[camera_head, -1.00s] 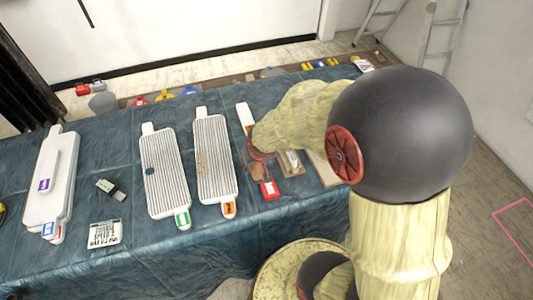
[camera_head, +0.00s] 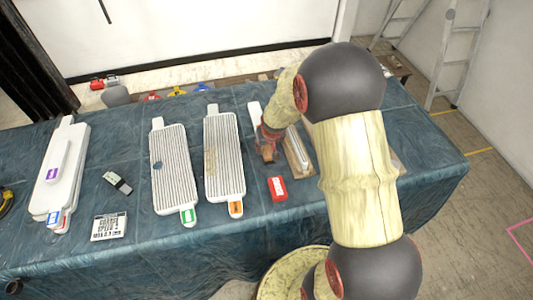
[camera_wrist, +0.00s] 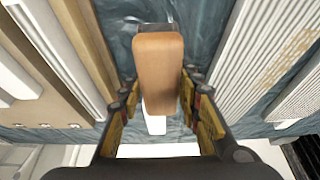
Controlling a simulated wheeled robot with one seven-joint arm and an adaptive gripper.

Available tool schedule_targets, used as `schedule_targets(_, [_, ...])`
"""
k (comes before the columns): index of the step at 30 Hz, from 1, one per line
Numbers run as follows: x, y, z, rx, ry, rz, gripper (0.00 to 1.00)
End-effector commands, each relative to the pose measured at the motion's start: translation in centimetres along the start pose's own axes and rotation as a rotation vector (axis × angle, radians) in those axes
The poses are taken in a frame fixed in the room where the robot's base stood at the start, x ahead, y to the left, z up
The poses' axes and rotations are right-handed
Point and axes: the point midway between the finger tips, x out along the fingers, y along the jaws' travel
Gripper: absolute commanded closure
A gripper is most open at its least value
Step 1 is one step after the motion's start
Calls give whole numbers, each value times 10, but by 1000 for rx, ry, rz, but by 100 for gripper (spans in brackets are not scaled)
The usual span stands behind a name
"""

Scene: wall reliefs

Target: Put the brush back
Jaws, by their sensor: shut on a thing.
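The brush (camera_head: 268,153) has a tan wooden block that shows at the end of my gripper (camera_head: 270,134) in the head view. In the wrist view the brush (camera_wrist: 158,70) fills the middle, between the two fingers of my gripper (camera_wrist: 158,92). The fingers are closed on its sides. The brush's bristles are hidden, and I cannot tell whether it touches the cloth. A narrow white piece (camera_head: 254,112) lies just behind and left of the gripper.
Ribbed white panels (camera_head: 225,160) (camera_head: 175,170) lie left of the gripper. A wooden board with a white strip (camera_head: 299,152) lies close on its right. A red box (camera_head: 277,189) sits in front. Blue cloth (camera_head: 130,255) is bare along the table's front.

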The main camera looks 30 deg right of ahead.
Motion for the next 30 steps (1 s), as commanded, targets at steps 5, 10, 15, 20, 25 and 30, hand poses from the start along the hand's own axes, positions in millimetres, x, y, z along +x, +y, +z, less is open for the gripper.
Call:
schedule_targets(5, [11,2,-4,0,1,0,90])
schedule_targets(10, [31,4,-2,0,-2,0,90])
schedule_targets(15, [49,4,6,-1,-1,0,90])
schedule_targets(20, [48,4,5,0,1,0,90])
schedule_targets(25, [50,4,6,0,0,0,90])
schedule_targets(30, [51,4,7,0,0,0,60])
